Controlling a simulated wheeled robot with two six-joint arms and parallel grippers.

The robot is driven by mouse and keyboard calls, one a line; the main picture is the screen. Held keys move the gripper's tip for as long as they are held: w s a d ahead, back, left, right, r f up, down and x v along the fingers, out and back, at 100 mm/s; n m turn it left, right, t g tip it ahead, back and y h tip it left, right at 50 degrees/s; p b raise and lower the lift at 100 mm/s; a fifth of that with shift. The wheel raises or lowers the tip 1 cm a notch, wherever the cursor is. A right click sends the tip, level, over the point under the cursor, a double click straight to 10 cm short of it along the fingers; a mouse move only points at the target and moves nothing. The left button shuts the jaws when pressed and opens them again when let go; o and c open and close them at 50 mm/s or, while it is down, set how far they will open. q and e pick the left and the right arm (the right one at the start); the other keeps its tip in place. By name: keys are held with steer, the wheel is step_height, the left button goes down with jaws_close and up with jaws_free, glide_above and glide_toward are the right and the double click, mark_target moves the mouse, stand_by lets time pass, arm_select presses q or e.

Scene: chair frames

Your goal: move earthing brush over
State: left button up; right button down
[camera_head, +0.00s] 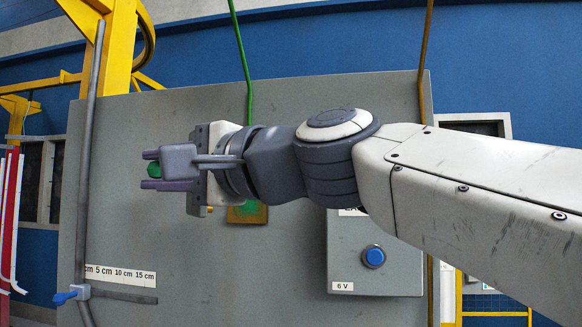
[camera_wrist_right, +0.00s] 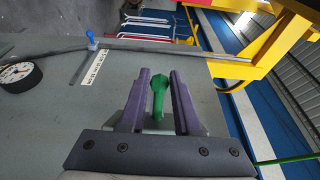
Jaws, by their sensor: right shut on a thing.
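My right gripper (camera_head: 147,170) reaches leftward in front of a grey panel (camera_head: 190,270), its purple fingers shut on a green thing (camera_head: 154,171), which looks like the earthing brush's handle. In the right wrist view the green handle (camera_wrist_right: 158,97) stands between the two purple fingers (camera_wrist_right: 160,74), with its rounded end near their tips. The rest of it is hidden by the gripper. I cannot tell whether it touches the panel. A brass plate (camera_head: 248,214) with a green patch is partly behind my right wrist. My left gripper is out of view.
A grey box (camera_head: 342,262) with a blue button (camera_head: 373,256) sits on the panel's lower right. A green line (camera_head: 241,55) runs down behind my arm. A grey pipe (camera_head: 88,150), blue-handled valve (camera_head: 70,295) and centimetre scale (camera_head: 120,274) are left. A yellow frame (camera_head: 118,45) stands upper left.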

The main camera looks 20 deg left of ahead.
steer(key=shift+s+a+f, duration=0.1)
steer(key=shift+s+a, duration=0.4)
steer(key=shift+a, duration=0.1)
steer(key=shift+s+a, duration=0.1)
steer(key=shift+s+a+p, duration=0.3)
steer(key=shift+a+p, duration=0.05)
steer(key=shift+a, duration=0.25)
steer(key=shift+s+a+p, duration=0.3)
steer(key=shift+a+p, duration=0.1)
steer(key=shift+a, duration=0.2)
steer(key=shift+s+a+p, duration=0.3)
steer(key=shift+a+p, duration=0.05)
steer(key=shift+a, duration=0.25)
steer(key=shift+a, duration=0.1)
